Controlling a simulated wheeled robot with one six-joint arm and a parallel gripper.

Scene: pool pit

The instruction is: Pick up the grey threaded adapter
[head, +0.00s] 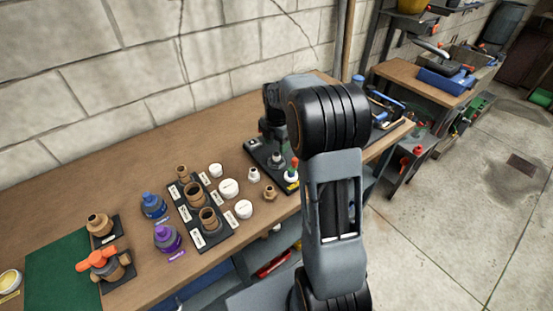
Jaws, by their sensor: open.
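No piece on the wooden bench (130,155) shows clearly as a grey threaded adapter. A small pale fitting (254,174) with a narrower top stands right of the white caps; its colour reads white to light grey, and its threads are too small to tell. A small tan fitting (270,193) stands just in front of it. My gripper (274,147) hangs below my dark wrist, above or beside a black board (258,157), up and to the right of the pale fitting. It is open, and I see nothing held. Its fingertips are hard to make out.
A black rack (217,240) holds several tan fittings. White caps (229,188) stand right of it; blue (153,205) and purple (167,238) bottles stand left. An orange-handled valve (103,263) sits by a green mat (55,270). A block wall (130,60) closes the back.

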